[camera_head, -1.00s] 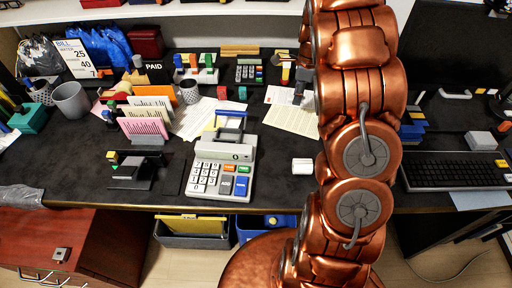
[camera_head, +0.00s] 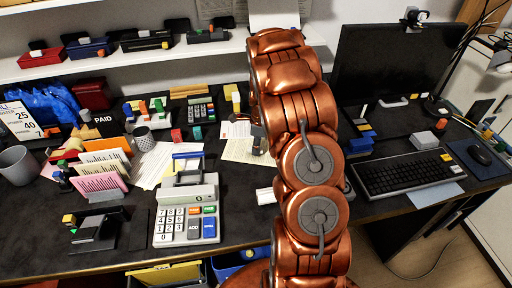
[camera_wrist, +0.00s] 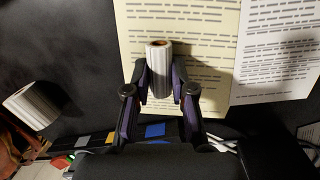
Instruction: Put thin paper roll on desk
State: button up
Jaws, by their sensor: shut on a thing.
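A slim white paper roll (camera_wrist: 158,73) is held between the fingers of my gripper (camera_wrist: 160,78) in the wrist view. The gripper is shut on its sides and the roll's round end shows. The roll is over a cream printed sheet (camera_wrist: 203,28) on the dark desk (camera_wrist: 60,35); I cannot tell if it touches. In the head view my arm hides most of the gripper, and the cream sheet (camera_head: 238,151) lies beside it. A second white roll (camera_wrist: 33,106) is at left in the wrist view, and a white roll (camera_head: 266,196) shows beside my arm in the head view.
A calculator (camera_head: 187,222) and card holder (camera_head: 103,170) stand left of my arm. A monitor (camera_head: 395,75) and keyboard (camera_head: 405,175) are on the right. Bare desk lies between calculator and arm.

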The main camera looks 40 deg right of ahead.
jog(key=shift+f, duration=0.45)
jog(key=o, duration=0.8)
jog(key=shift+f, duration=0.1)
jog(key=shift+c, duration=0.2)
